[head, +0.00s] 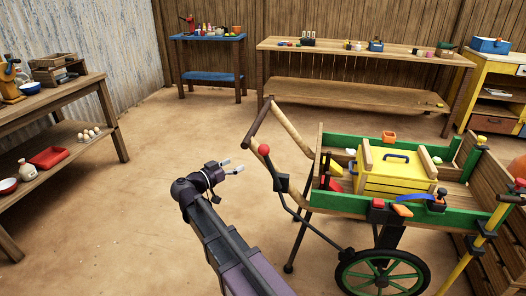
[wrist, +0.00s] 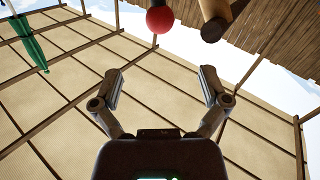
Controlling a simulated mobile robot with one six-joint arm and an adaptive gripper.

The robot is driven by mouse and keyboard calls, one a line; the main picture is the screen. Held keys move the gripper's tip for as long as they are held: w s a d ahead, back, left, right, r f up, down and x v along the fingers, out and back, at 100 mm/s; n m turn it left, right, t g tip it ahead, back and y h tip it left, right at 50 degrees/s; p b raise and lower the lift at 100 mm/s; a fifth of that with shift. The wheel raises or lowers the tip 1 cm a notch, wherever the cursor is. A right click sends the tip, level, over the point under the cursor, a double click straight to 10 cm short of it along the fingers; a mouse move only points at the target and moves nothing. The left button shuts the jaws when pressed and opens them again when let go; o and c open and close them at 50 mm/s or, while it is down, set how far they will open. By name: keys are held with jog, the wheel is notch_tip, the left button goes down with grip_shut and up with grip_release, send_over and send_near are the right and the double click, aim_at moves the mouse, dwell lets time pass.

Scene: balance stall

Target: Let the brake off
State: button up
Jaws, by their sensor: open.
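The brake lever with its red ball knob (head: 264,149) rises at the near left side of the green and wooden cart (head: 455,222), above a spoked green wheel (head: 382,277). A dark block sits partway down the lever. My gripper (head: 232,168) is open and empty, a little left of the knob and apart from it. In the wrist view the red knob (wrist: 160,18) shows at the top, beyond the two spread fingertips of my gripper (wrist: 160,82). A wooden handle end (wrist: 216,28) shows to the right of the knob there.
The cart's wooden handles (head: 290,128) reach out close behind the knob. A yellow crate (head: 385,182) rides in the cart. A table (head: 75,95) stands at left and a long bench (head: 365,53) at the back. The sandy floor between is clear.

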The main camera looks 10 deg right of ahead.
aim_at(259, 152)
jog(key=x, duration=1.3)
grip_shut()
jog(key=shift+r, duration=0.1)
